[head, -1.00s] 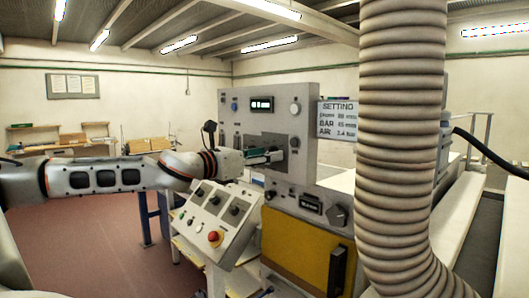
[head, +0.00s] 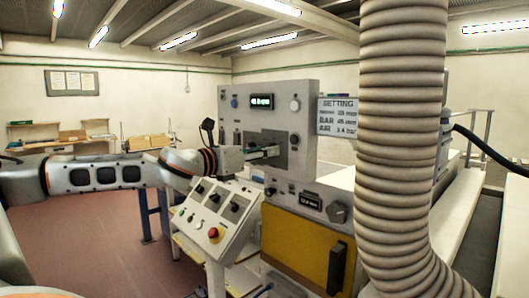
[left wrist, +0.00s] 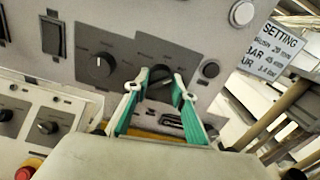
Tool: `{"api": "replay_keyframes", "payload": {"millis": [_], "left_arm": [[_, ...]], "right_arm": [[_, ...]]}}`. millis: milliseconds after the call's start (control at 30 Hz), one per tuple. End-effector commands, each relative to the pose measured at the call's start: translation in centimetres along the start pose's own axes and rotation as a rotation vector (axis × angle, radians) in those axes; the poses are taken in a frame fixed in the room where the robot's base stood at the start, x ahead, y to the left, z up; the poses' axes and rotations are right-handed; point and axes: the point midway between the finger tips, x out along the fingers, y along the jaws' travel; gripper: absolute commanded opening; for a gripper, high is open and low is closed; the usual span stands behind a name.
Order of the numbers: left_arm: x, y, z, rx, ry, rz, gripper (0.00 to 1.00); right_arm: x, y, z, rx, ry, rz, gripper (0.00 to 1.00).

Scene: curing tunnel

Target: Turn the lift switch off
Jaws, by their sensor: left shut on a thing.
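The grey machine panel (head: 305,110) stands upright ahead, with several controls and a lit green display (head: 261,101). My left gripper (head: 273,151) reaches it from the left. In the left wrist view its green-sided fingers (left wrist: 162,78) point at the panel and are shut on a small dark switch knob (left wrist: 161,71), mostly hidden between the fingertips. A larger black rotary knob (left wrist: 98,65) sits left of the fingers, and a black rocker switch (left wrist: 52,35) is above left. I cannot read which control is labelled lift. My right gripper is not in view.
A sloped control box (head: 218,212) with black knobs and a red button (head: 213,232) stands below my left arm. A thick ribbed hose (head: 403,140) hangs at right. A setting sign (head: 338,117) is beside the panel. A yellow door (head: 295,245) is below.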

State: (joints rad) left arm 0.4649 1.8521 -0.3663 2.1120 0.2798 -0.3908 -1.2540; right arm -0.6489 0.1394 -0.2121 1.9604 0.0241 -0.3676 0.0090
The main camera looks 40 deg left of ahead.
Motion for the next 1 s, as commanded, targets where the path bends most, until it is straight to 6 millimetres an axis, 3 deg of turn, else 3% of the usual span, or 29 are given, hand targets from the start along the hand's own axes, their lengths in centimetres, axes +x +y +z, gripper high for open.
{"api": "replay_keyframes", "payload": {"millis": [600, 1000], "left_arm": [[-0.02, -0.08, 0.19, -0.544, -0.003, 0.0, 0.04], [0.0, -0.08, 0.19, -0.78, -0.003, 0.001, 0.04]], "right_arm": [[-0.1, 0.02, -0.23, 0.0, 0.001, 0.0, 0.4], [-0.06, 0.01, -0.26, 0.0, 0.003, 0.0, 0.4]]}}
